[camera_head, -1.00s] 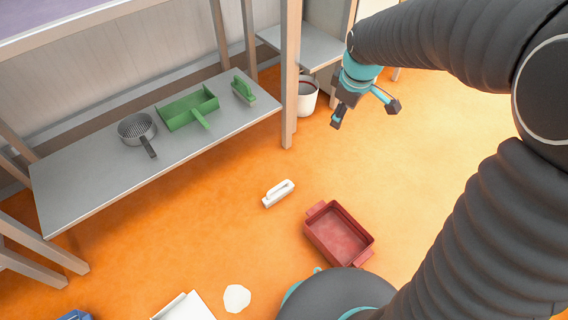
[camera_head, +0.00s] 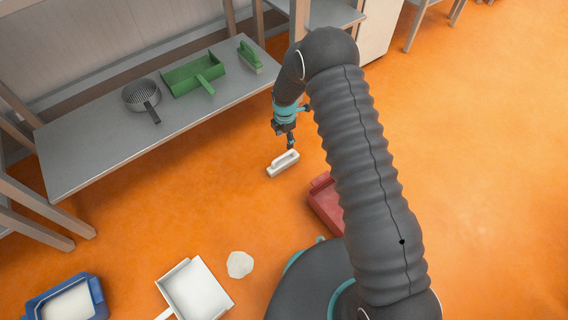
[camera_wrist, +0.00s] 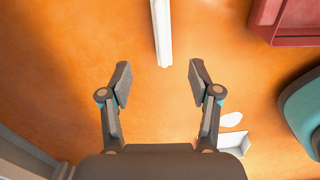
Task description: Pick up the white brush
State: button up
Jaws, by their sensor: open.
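The white brush (camera_head: 283,163) lies on the orange floor in the head view, in front of the low grey shelf. In the wrist view the brush (camera_wrist: 161,30) shows at the top middle, its near end reaching down toward the gap between my fingers. My gripper (camera_head: 285,143) is just behind and above the brush in the head view. In the wrist view my gripper (camera_wrist: 158,82) is open and empty, its fingers spread on either side of the line of the brush. I cannot tell its exact height above the floor.
A red tray (camera_head: 322,203) stands right of the brush, partly hidden by my arm. The grey shelf (camera_head: 90,165) holds a strainer, a green dustpan and a green brush. A white dustpan (camera_head: 196,290), a white patch (camera_head: 239,264) and a blue tray (camera_head: 97,297) are nearer.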

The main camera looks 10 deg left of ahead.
send_near(283, 161)
jog(key=shift+n, duration=0.3)
notch_tip(283, 161, down, 5)
jog(key=shift+w+f, duration=0.1)
jog(key=shift+w, duration=0.1)
jog(key=shift+s+d+f+b, duration=0.1)
jog(key=shift+f+b, duration=0.25)
jog(key=shift+f, duration=2.3)
grip_shut()
